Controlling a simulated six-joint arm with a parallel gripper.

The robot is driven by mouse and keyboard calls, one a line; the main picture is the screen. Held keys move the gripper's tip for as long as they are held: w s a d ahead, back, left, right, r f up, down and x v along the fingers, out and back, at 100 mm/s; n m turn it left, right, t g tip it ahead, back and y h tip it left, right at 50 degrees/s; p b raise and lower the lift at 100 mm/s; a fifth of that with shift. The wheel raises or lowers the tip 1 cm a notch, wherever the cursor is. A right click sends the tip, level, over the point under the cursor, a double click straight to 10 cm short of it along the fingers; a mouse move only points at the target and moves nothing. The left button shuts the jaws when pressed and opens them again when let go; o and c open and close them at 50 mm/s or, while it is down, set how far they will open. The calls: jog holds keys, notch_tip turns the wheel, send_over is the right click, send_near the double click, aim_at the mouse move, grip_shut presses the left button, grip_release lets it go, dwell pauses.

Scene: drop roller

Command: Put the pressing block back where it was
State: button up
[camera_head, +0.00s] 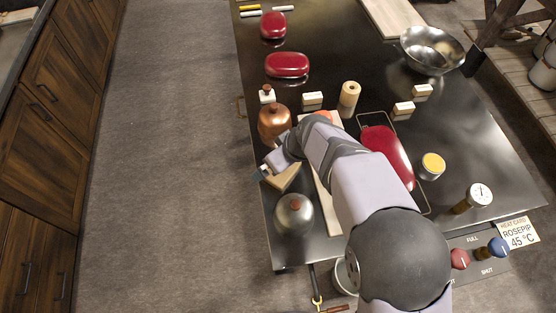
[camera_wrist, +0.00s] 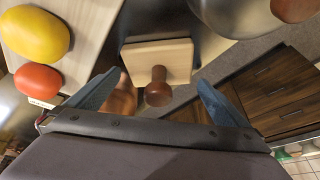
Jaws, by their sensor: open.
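The pressing block (camera_wrist: 135,55) is a pale square wooden plate with a brown knob handle (camera_wrist: 158,88) in the wrist view. In the head view the pale block (camera_head: 287,181) shows partly behind my gripper, near the table's left edge, between a copper pot and a steel dome. My gripper (camera_wrist: 153,95) is open, with one blue finger on each side of the knob and a visible gap to it. My gripper (camera_head: 264,173) also shows in the head view. I cannot tell whether the block rests on the table.
The copper pot (camera_head: 273,122) and steel dome (camera_head: 294,216) stand close by. A pale board (camera_wrist: 85,20) bears a yellow thing (camera_wrist: 34,34) and an orange one (camera_wrist: 37,79). A red tray item (camera_head: 388,155) lies right of my arm. Floor lies beyond the left edge.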

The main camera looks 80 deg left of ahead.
jog(key=b+v, duration=0.3)
jog(key=v, duration=0.9)
jog(key=shift+r, duration=0.15)
